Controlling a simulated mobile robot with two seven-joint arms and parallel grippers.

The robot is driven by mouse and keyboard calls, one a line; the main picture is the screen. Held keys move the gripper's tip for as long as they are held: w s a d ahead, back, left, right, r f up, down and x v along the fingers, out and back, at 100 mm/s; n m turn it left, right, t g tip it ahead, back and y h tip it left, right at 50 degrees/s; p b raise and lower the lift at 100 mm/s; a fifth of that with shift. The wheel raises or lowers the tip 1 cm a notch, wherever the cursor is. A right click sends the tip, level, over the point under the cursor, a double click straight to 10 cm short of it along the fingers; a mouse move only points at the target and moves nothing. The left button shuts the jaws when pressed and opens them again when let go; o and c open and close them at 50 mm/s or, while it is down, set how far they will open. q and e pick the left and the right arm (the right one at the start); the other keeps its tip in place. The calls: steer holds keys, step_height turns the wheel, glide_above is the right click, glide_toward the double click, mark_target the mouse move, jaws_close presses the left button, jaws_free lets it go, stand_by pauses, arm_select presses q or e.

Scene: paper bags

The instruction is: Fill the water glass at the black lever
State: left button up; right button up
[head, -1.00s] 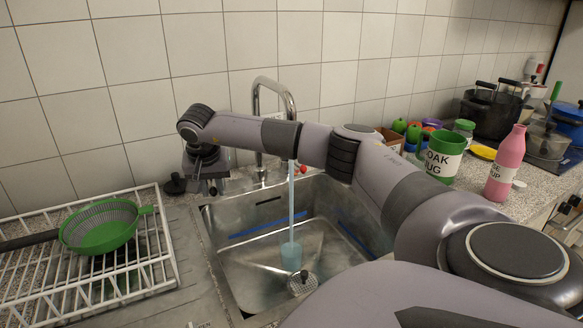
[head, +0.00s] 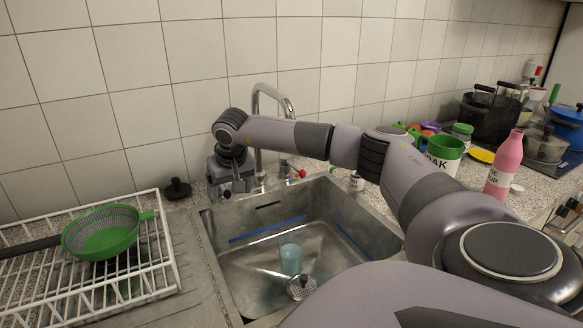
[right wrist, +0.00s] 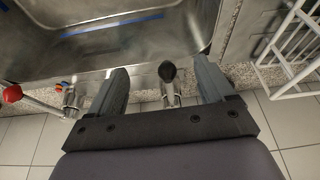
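The water glass (head: 291,259) stands upright on the sink floor, below the tap and beside the drain strainer. It looks light blue; its water level is hard to tell. No stream falls from the tap (head: 272,95). My right gripper (head: 230,190) is behind the sink, by the tap's base. In the right wrist view, its two fingers are apart, with the black lever (right wrist: 167,72) between them and a gap on each side. In the head view the gripper hides most of this lever. My left gripper is not in view.
A red-tipped lever (head: 302,173) is right of the tap. A black stopper (head: 178,189) lies on the counter left of my gripper. A white rack (head: 165,262) with a green colander (head: 103,232) stands left of the sink. A pink bottle (head: 505,165) stands at right.

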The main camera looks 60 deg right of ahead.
steer(key=shift+o, duration=0.6)
steer(key=shift+w+a, duration=0.1)
steer(key=shift+a, duration=0.05)
steer(key=p+v, duration=0.2)
steer(key=v, duration=0.5)
steer(key=shift+p, duration=0.3)
steer(key=v, duration=0.7)
steer(key=shift+b, duration=0.45)
steer(key=shift+r, duration=0.1)
